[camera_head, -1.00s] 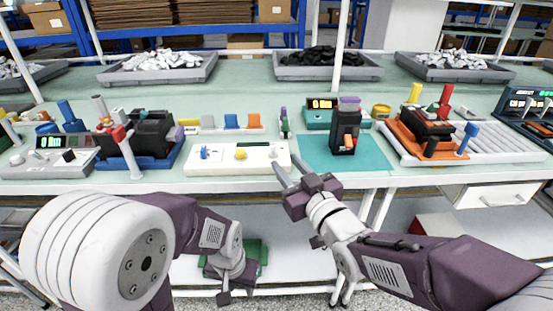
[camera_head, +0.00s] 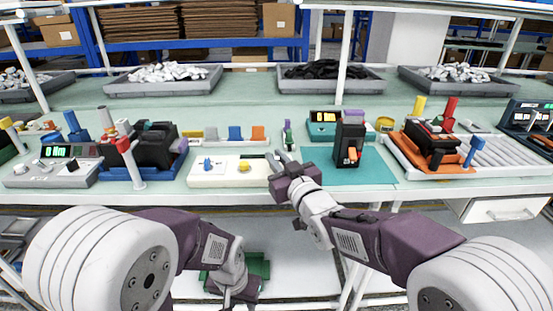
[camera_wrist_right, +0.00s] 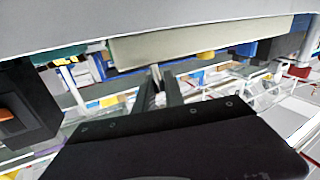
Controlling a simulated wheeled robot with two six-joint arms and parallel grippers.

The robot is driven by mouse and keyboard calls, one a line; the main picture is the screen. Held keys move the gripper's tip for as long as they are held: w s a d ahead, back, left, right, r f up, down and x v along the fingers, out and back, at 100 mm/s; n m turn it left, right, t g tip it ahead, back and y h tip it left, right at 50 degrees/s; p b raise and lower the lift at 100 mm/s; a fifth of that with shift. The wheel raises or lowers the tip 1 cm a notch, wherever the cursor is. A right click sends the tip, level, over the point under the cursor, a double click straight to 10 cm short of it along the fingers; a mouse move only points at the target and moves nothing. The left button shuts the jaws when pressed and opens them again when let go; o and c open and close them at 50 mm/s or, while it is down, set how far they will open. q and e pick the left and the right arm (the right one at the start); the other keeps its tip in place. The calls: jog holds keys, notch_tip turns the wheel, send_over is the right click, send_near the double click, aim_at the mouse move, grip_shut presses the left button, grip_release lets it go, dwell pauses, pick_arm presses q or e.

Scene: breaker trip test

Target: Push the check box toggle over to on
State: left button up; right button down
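A flat cream box (camera_head: 215,179) with a small blue toggle (camera_head: 208,164) and a yellow knob (camera_head: 244,167) sits at the table's front edge; I take it as the check box. Its toggle position is too small to read. My right gripper (camera_head: 275,157) is at the right end of this box, with its fingertips close together; contact is unclear. In the right wrist view the two fingers (camera_wrist_right: 161,78) point toward the pale front of a box (camera_wrist_right: 195,43). My left gripper (camera_head: 228,295) hangs low in front of the table, its fingers hard to make out.
A black breaker unit (camera_head: 349,140) with an orange switch stands on a teal mat (camera_head: 375,178), right of my right gripper. A grey meter box (camera_head: 58,173) and a blue fixture (camera_head: 172,173) stand left. An orange fixture (camera_head: 432,148) stands right. A green bin (camera_head: 258,264) is below.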

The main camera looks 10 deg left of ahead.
jog(key=shift+w+a+r+m+g+h+p, duration=0.1)
jog(key=shift+w+r+m+g+h+p, duration=0.35)
jog(key=shift+p, duration=2.8)
jog(key=shift+w+r+m+g+h+p, duration=0.15)
jog(key=shift+r+g+h+p, duration=0.6)
jog(key=shift+p, duration=2.5)
jog(key=g+p, duration=0.2)
jog(key=p, duration=0.8)
jog(key=w+f+m+g+h+p, duration=0.1)
jog(key=g+p, duration=0.1)
jog(key=p, duration=0.8)
jog(key=w+f+g+h+p, duration=0.1)
jog(key=p, duration=0.9)
jog(key=shift+a+m+g, duration=0.25)
jog(key=shift+m+g, duration=0.05)
jog(key=shift+g, duration=0.1)
jog(key=shift+f+p, duration=0.25)
jog(key=shift+p, duration=0.6)
jog(key=c, duration=1.5)
grip_release()
jog(key=shift+o, duration=0.3)
jog(key=shift+f, duration=0.1)
